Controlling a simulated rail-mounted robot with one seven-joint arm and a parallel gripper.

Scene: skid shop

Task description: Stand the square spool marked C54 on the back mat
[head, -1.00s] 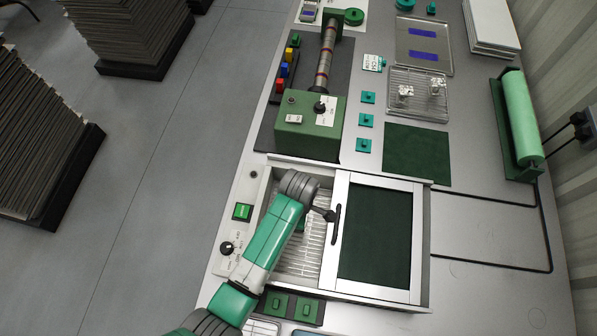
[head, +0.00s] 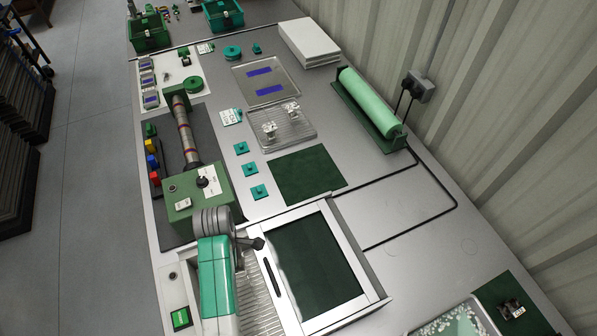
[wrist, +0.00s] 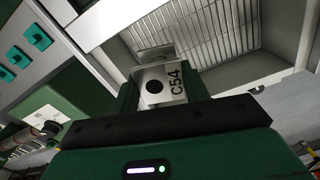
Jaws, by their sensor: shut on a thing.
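In the wrist view, my gripper (wrist: 162,94) is shut on the square spool marked C54 (wrist: 176,82), a pale metal block with a dark round hole. The slatted bay (wrist: 205,30) of the machine shows beyond it. In the head view, my arm reaches over the open part of this bay (head: 262,298), and it hides the gripper and spool. A bare dark green mat (head: 307,174) lies beyond the machine. Another green mat (head: 533,311) at the lower right bears a small dark metal part (head: 511,309). I cannot tell which is the back mat.
The machine's sliding lid (head: 318,266), with a dark panel and black handle, is beside my arm. A wire rack (head: 301,131) holds two metal pieces. A green roller (head: 370,102) stands near the wall. Several teal knobs (head: 250,168) line the bench. A tray of white pellets (head: 460,325) is lower right.

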